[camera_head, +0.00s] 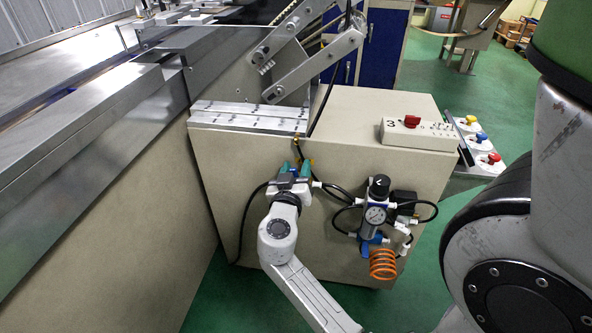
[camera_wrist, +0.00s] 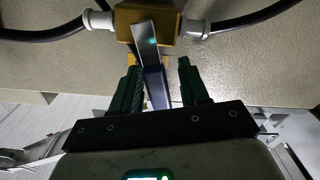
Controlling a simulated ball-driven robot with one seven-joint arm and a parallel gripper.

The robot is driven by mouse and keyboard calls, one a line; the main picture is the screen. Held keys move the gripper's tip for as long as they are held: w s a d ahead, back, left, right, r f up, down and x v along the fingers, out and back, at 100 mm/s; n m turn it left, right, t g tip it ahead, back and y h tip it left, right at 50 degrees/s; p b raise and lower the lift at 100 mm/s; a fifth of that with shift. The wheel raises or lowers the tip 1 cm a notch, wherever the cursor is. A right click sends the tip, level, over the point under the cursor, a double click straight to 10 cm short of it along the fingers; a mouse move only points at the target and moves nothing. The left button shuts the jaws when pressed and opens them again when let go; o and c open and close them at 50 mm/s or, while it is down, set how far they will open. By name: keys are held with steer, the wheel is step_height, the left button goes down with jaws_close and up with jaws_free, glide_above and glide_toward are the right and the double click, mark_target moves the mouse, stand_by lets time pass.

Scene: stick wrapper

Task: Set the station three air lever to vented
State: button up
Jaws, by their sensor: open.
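The air lever shows in the wrist view as a steel strip (camera_wrist: 147,44) with a dark blue grip (camera_wrist: 156,88). It is mounted on a brass valve body (camera_wrist: 169,20) with hose fittings on both sides. My gripper (camera_wrist: 159,66) is open, with one dark green finger on each side of the blue grip. The grip lies closer to the left finger; I cannot tell whether they touch. In the head view my gripper (camera_head: 296,169) is at the front face of the beige cabinet, and it largely hides the valve and lever.
The beige cabinet (camera_head: 345,115) carries a control box (camera_head: 432,138) marked 3 with a red switch. Right of my gripper are a pressure regulator with gauge (camera_head: 376,212), black hoses and an orange coiled hose (camera_head: 383,263). A long machine frame (camera_head: 90,120) stands at left.

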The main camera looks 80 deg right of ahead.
steer(key=shift+c, duration=0.3)
jaws_close()
steer(key=shift+f+b, duration=0.15)
steer(key=shift+b, duration=0.2)
steer(key=shift+f+b, duration=0.1)
steer(key=shift+b, duration=0.4)
steer(key=shift+s+m+b, duration=0.3)
steer(key=shift+m+b, duration=0.4)
steer(key=shift+b, duration=0.5)
steer(key=m+b, duration=0.1)
steer(key=b, duration=0.2)
steer(key=shift+s, duration=0.3)
steer(key=shift+s+r+m, duration=0.15)
steer(key=shift+r+m, duration=0.15)
steer(key=shift+m, duration=0.1)
